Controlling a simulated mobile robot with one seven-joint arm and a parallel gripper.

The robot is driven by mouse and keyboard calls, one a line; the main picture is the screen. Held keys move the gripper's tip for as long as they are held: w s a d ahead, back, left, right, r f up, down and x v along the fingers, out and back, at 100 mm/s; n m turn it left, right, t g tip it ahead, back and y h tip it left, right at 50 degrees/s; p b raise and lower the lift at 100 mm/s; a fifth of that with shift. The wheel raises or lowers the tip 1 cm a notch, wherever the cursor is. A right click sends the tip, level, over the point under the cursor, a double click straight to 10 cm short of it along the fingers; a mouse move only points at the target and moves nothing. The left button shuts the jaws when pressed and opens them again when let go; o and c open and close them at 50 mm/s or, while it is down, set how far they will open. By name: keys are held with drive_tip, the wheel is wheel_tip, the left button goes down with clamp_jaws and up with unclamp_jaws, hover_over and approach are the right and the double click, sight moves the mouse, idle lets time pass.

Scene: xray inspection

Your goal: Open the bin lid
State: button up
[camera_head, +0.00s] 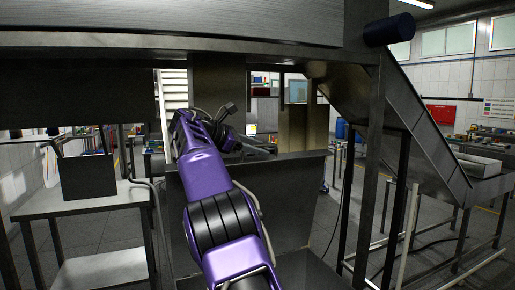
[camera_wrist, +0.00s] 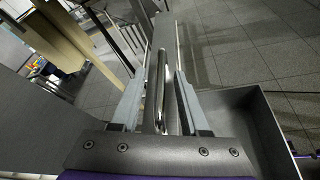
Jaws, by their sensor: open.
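The bin (camera_head: 290,200) is a large dark grey box in the middle of the camera_head view, partly behind my purple arm. Part of it also shows at the right of the wrist view (camera_wrist: 262,125). A shiny metal bar (camera_wrist: 157,95), which looks like a handle, stands out along a narrow grey strip that may be the lid's edge. My gripper (camera_wrist: 159,75) is open, with its two pale fingers on either side of the bar. I cannot tell whether either finger touches it. In the camera_head view my gripper is small and dark near the bin's top, and its fingers are unclear.
A metal table (camera_head: 85,200) with a dark box (camera_head: 88,176) stands at the left. A steel frame with a post (camera_head: 374,150) and a sloping chute (camera_head: 415,125) stands at the right. A steel beam crosses overhead. Bare tiled floor (camera_wrist: 240,60) lies beyond the bin.

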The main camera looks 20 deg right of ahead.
drive_tip(key=v, duration=0.7)
drive_tip(key=shift+a, duration=0.25)
drive_tip(key=shift+r, duration=0.15)
